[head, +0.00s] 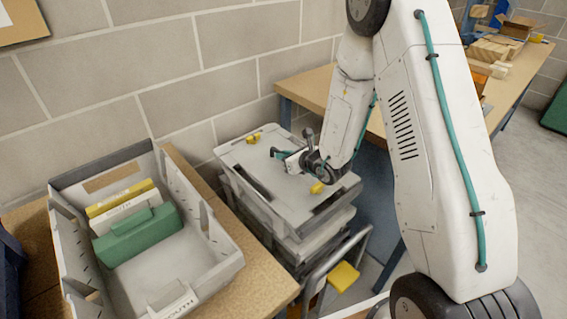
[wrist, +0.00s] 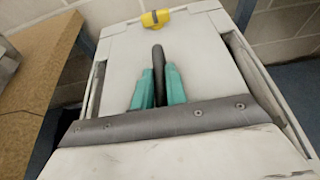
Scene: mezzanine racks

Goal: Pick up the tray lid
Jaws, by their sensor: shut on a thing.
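The tray lid (head: 250,160) is a pale grey rectangular panel with dark slots and yellow clips, on top of a stack of grey trays (head: 318,240) beside the wall. It fills most of the wrist view (wrist: 210,60), with a yellow clip (wrist: 156,18) at its far edge. My gripper (head: 284,155) is over the lid's middle. In the wrist view its teal fingers (wrist: 158,88) are closed on both sides of the lid's dark upright handle (wrist: 158,62). I see no clear gap between lid and stack.
A grey open bin (head: 225,262) with green, white and yellow items stands on a wooden bench (head: 258,285) at left. A long wooden table (head: 305,88) with wood blocks runs behind my arm. A block wall is close behind the stack. Open floor shows at right.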

